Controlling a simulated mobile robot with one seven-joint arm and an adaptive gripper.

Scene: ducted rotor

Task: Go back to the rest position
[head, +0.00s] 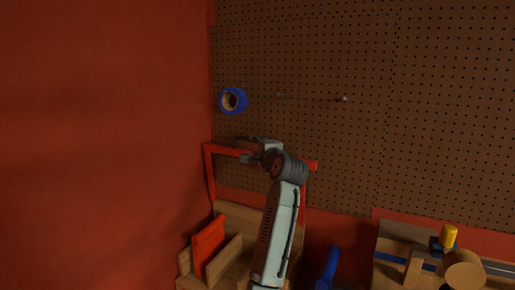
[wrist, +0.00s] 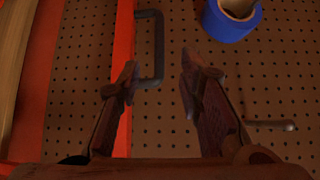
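My gripper (head: 249,149) is raised in front of the pegboard (head: 400,120), just above the top bar of a red frame (head: 210,178). In the wrist view my gripper (wrist: 156,85) has its two dark fingers spread apart, with nothing between them. A dark U-shaped handle (wrist: 158,48) on a red bar (wrist: 124,30) lies just beyond the fingertips. I cannot tell whether the left finger touches it.
A blue tape roll (head: 242,98) hangs on the pegboard, up and left of my gripper. A metal peg (head: 343,99) sticks out to its right. Below are a wooden holder (head: 233,250) with a red panel (head: 208,243), a blue object (head: 328,268) and a bench with a yellow piece (head: 449,236).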

